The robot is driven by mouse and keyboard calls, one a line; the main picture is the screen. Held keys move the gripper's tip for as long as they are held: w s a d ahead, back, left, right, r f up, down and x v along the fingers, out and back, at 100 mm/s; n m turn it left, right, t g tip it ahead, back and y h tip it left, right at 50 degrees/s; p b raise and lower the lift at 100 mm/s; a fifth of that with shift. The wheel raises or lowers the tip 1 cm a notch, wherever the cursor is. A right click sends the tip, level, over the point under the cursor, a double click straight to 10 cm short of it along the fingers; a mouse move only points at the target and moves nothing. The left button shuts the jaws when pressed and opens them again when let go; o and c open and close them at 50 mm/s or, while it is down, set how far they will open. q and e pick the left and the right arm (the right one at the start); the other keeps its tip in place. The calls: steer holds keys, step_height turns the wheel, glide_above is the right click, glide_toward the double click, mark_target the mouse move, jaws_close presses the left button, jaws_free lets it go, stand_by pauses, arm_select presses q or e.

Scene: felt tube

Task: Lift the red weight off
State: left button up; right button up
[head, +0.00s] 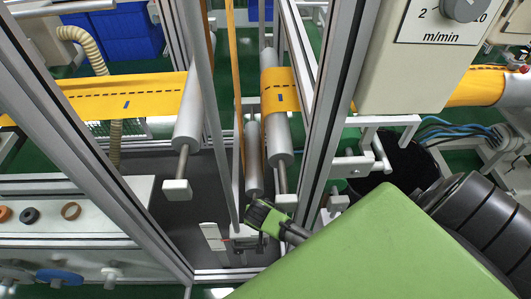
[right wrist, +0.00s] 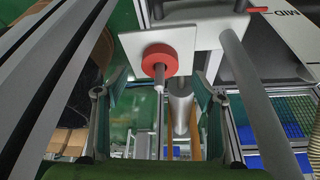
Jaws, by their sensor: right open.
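The red weight (right wrist: 168,60) is a thick red disc in the right wrist view. It sits around a thin grey rod, against a pale plate (right wrist: 132,46). My right gripper (right wrist: 162,82) is open, one finger on each side of the picture's middle. The weight shows between and slightly above its fingertips, with nothing held; the exact gap in depth is unclear. In the head view my right gripper (head: 267,218) is beside the lower rollers, and I cannot make out the weight there. My left gripper is not in view.
Yellow felt (head: 130,95) runs over white rollers (head: 188,115). Aluminium posts (head: 330,110) stand close to my right arm. A control box (head: 420,60) hangs at upper right, with a black bin (head: 395,165) below it. Rings (head: 70,211) lie on a white shelf at left.

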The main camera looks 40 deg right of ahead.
steer(key=shift+b+x, duration=0.45)
steer(key=shift+x, duration=2.05)
steer(key=c, duration=1.6)
steer(key=shift+r, duration=0.1)
